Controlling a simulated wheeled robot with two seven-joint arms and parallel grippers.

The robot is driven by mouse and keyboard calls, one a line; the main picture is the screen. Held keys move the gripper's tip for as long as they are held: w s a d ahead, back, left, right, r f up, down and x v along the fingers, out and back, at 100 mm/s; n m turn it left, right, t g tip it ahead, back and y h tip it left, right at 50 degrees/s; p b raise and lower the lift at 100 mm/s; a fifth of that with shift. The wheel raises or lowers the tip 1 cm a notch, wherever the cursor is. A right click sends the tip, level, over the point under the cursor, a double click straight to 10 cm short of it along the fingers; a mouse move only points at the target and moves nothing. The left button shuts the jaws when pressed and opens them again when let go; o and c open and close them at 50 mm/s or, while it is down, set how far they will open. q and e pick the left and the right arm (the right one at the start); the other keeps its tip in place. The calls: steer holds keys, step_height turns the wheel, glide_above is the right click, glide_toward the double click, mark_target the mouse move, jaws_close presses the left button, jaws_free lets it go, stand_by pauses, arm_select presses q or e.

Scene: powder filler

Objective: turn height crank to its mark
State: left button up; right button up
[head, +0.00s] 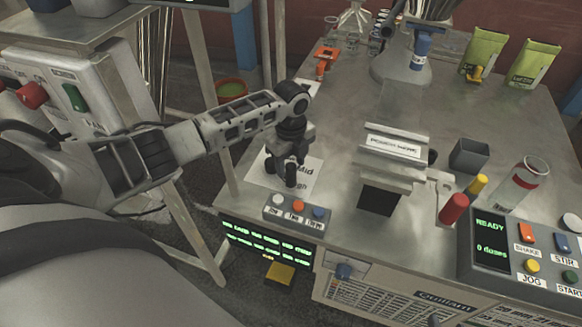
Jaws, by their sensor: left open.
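The powder machine (393,155) stands on the metal bench with a white label on its top and a dark square opening at its front. Beside its right side are a red handle (454,208) and a yellow handle (478,186). I cannot tell which part is the height crank, and I can make out no mark for it. My left gripper (286,176) points down over a white printed sheet (262,176), left of the machine and apart from both handles. It is open, with nothing seen between its dark fingers. My right gripper is not in view.
A button box (297,214) sits by the bench's front edge. A control panel (492,240) reading READY stands at the front right. A grey cup (469,156) and a clear tube with a red band (520,184) stand nearby. Green pouches (484,50) stand at the back.

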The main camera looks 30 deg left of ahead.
arm_select(q)
steer(key=shift+f, duration=0.85)
jaws_close()
